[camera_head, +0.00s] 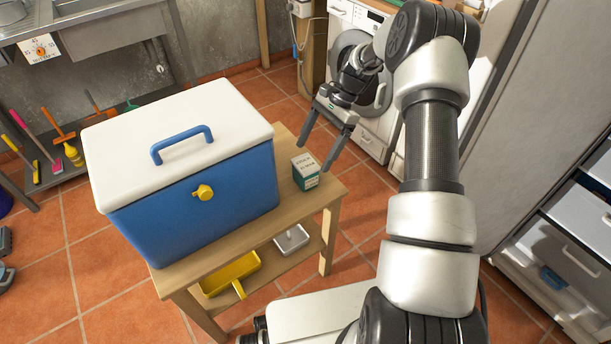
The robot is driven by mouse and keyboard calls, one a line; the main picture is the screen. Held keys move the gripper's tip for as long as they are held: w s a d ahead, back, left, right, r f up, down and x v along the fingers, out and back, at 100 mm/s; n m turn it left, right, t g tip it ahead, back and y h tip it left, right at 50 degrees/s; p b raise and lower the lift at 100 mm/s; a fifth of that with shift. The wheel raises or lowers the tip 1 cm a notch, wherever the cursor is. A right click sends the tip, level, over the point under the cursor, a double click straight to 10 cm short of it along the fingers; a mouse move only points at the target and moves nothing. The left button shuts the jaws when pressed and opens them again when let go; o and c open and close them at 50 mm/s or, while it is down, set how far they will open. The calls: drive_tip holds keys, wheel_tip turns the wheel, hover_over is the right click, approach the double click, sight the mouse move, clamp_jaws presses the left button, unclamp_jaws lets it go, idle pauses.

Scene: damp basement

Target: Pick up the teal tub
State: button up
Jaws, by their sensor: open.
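A small teal and white block-shaped container with printed lettering (306,171) stands upright on the wooden table (327,192), near its right end. It is the only thing on the tabletop that fits the teal tub. My gripper (314,155) is open and empty. Its two fingers point down and to the left, and their tips appear just above and beyond the tub in the picture. I cannot tell how high the fingertips are above it, and I see no contact.
A large blue cooler box (200,205) with a white lid fills most of the table, just left of the tub. A yellow tray (230,274) and a grey tray (291,239) sit on the lower shelf. A washing machine (352,50) stands behind my gripper.

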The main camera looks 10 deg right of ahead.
sight(309, 161)
drive_tip(key=x, duration=0.2)
drive_tip(key=b+x, duration=0.1)
drive_tip(key=x, duration=0.1)
drive_tip(key=b+x, duration=0.1)
drive_tip(key=x, duration=0.2)
drive_tip(key=shift+w+d+f, duration=0.1)
drive_tip(key=shift+w+f, duration=0.15)
drive_tip(key=shift+w, duration=0.05)
drive_tip(key=shift+c, duration=0.5)
drive_tip(key=c, duration=1.3)
wheel_tip(309, 161, up, 10)
drive_tip(key=p, duration=0.2)
drive_tip(key=shift+r+p, duration=0.1)
drive_tip(key=shift+p, duration=0.3)
drive_tip(key=s+r+n+g+h+p, duration=0.1)
drive_tip(key=s+r+n+h+p, duration=0.1)
drive_tip(key=s+r+n+p, duration=0.2)
drive_tip(key=s+r+n+g+h+p, duration=0.1)
drive_tip(key=s+r+n+p, duration=0.2)
drive_tip(key=r+p, duration=0.8)
drive_tip(key=s+r+n+g+h+p, duration=0.1)
drive_tip(key=s+r+n+p, duration=0.3)
drive_tip(key=r, duration=0.5)
drive_tip(key=shift+s+r+n+g+h+p, duration=0.15)
drive_tip(key=shift+n+h+p, duration=0.25)
drive_tip(key=shift+n+p, duration=0.35)
drive_tip(key=shift+s+n+g+h+p, duration=0.15)
drive_tip(key=shift+n+h+p, duration=0.35)
drive_tip(key=shift+p, duration=0.4)
